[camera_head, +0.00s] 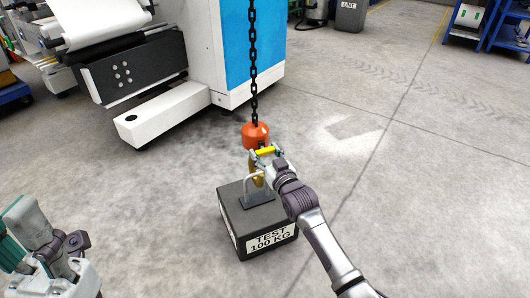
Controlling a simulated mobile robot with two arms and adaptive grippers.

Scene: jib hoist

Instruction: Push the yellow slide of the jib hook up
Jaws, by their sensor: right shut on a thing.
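The jib hook hangs at the centre of the head view, with an orange block (255,134) on a dark chain (253,60). Its brass-coloured hook (257,177) is at the top of the grey lifting handle (248,188); whether it bears on the handle is hard to see. The yellow slide (266,151) shows just below the block. My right gripper (266,154) is shut on the slide, its fingers partly hiding it and the hook. My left gripper (45,238) is at the lower left, far from the hook; its finger opening is unclear.
A dark test weight (235,228) marked 100 KG stands on the concrete floor under the hook. A white and blue machine (215,50) stands behind it. A grey lint bin (350,16) and blue racks (508,30) are at the back. The floor at right is clear.

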